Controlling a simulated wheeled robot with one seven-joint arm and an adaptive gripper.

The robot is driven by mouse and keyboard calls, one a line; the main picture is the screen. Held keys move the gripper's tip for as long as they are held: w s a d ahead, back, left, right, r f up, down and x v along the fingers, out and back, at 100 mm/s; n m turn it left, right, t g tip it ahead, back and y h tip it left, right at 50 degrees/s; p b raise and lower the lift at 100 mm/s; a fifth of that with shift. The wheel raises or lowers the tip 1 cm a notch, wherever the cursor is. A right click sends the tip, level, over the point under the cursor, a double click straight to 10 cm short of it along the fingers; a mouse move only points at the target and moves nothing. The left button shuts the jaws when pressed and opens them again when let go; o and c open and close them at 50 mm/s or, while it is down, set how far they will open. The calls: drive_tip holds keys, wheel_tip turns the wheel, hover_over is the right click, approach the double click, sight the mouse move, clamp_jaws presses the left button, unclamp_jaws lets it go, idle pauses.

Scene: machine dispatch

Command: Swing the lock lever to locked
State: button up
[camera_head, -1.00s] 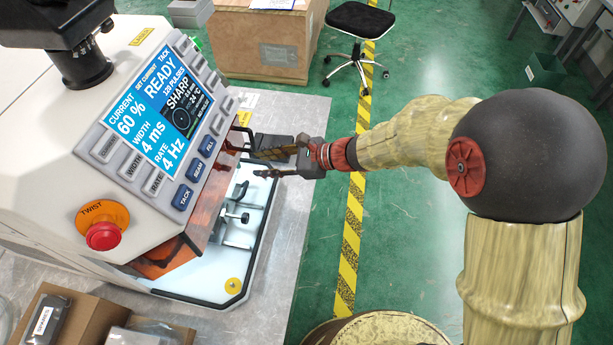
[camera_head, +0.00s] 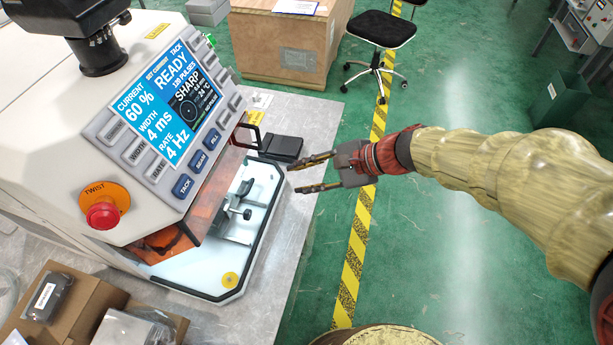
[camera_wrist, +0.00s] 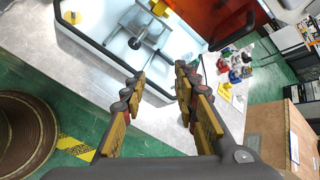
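My gripper (camera_head: 295,177) is open and empty, outside the right edge of the machine's white tray (camera_head: 208,272). In the wrist view its two fingers (camera_wrist: 160,76) are spread, with the tray beyond them. A grey metal clamp (camera_head: 238,230) stands on the tray. A small lever with a black knob (camera_head: 247,214) projects from it, apart from my gripper. The knob also shows in the wrist view (camera_wrist: 134,43), left of the fingertips. I cannot tell whether this is the lock lever or what its lock state is.
The machine's orange see-through door (camera_head: 212,205) overhangs the tray, with a dark handle frame (camera_head: 254,117) at its right end. A black pedal-like block (camera_head: 281,148) lies behind the tray. Cardboard boxes (camera_head: 90,300) stand at the front left.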

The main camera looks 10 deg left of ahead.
drive_tip(key=w+a+f+m+p, duration=0.1)
drive_tip(key=w+a+f, duration=0.2)
drive_tip(key=a+f, duration=0.1)
drive_tip(key=w+a+f+m+g+y+p, duration=0.1)
drive_tip(key=w+a+f+m+p, duration=0.1)
drive_tip(key=w+a+f, duration=0.1)
drive_tip(key=w+a+f+m+y+p, duration=0.1)
drive_tip(key=w+a+f+m, duration=0.1)
drive_tip(key=a+f, duration=0.3)
drive_tip(key=shift+w+a+f+g, duration=0.1)
drive_tip(key=shift+w+f+g, duration=0.25)
drive_tip(key=shift+f, duration=0.2)
drive_tip(key=w, duration=0.1)
drive_tip(key=w+a+r+m, duration=0.1)
drive_tip(key=w, duration=0.1)
drive_tip(key=w+r+m+t+y, duration=0.1)
drive_tip(key=shift+w+a, duration=0.2)
drive_tip(key=shift+a, duration=0.2)
drive_tip(key=shift+a+r+m+t, duration=0.1)
drive_tip(key=shift+r+m+t, duration=0.15)
drive_tip(key=shift+m, duration=0.05)
drive_tip(key=shift+b+x, duration=0.85)
drive_tip(key=shift+x, duration=2.95)
drive_tip(key=c, duration=0.3)
